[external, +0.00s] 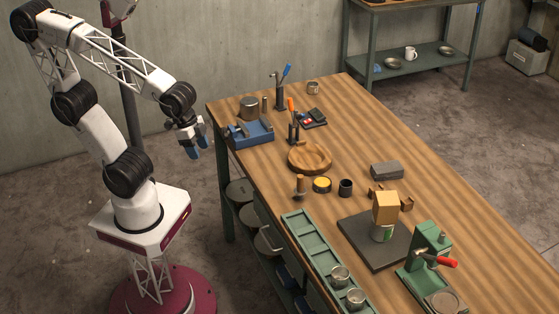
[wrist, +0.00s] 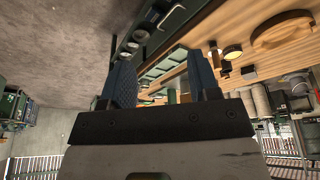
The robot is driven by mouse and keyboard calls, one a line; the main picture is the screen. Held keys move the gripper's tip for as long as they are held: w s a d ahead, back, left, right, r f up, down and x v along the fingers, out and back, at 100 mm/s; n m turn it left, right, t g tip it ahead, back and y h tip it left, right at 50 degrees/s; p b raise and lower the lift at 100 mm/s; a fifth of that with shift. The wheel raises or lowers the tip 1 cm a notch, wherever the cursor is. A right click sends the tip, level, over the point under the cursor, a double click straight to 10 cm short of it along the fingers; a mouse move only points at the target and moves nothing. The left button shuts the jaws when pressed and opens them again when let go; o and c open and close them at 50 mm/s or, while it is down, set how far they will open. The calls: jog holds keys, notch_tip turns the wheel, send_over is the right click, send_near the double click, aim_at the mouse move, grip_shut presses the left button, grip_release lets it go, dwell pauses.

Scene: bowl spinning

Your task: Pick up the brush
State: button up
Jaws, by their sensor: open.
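A small upright tool with a wooden handle, which looks like the brush (external: 300,186), stands on the wooden workbench (external: 460,225) near its left edge. It also seems to show in the wrist view (wrist: 249,72), just right of my right finger. Its bristle end is too small to make out. My gripper (external: 194,152) hangs in the air left of the bench, apart from the brush and well to its upper left in the picture. Its blue fingers (wrist: 160,78) are apart with nothing between them.
A round wooden piece (external: 310,158), a yellow-topped tin (external: 322,185) and a dark cup (external: 345,188) stand close to the brush. A green tray (external: 305,238) lies along the bench's near edge. A blue vise-like tool (external: 249,134) sits at the far left corner.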

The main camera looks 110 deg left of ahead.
jog(key=w+a+f+n+t, duration=0.1)
jog(key=w+a+f+t, duration=0.15)
jog(key=w, duration=0.55)
jog(key=w+a+f+n+t, duration=0.1)
jog(key=w+a+f+t, duration=0.2)
jog(key=w, duration=0.5)
jog(key=n+t+y, duration=0.2)
jog(key=t+y, duration=0.2)
jog(key=y, duration=0.1)
send_near(305, 190)
notch_tip(305, 190, up, 4)
jog(key=w, duration=0.2)
jog(key=shift+a+r, duration=0.15)
jog(key=shift+a, duration=0.3)
jog(key=shift+x, duration=1.25)
jog(key=shift+w+g, duration=0.1)
jog(key=shift+g, duration=0.15)
jog(key=shift+x, duration=2.5)
jog(key=shift+d, duration=0.1)
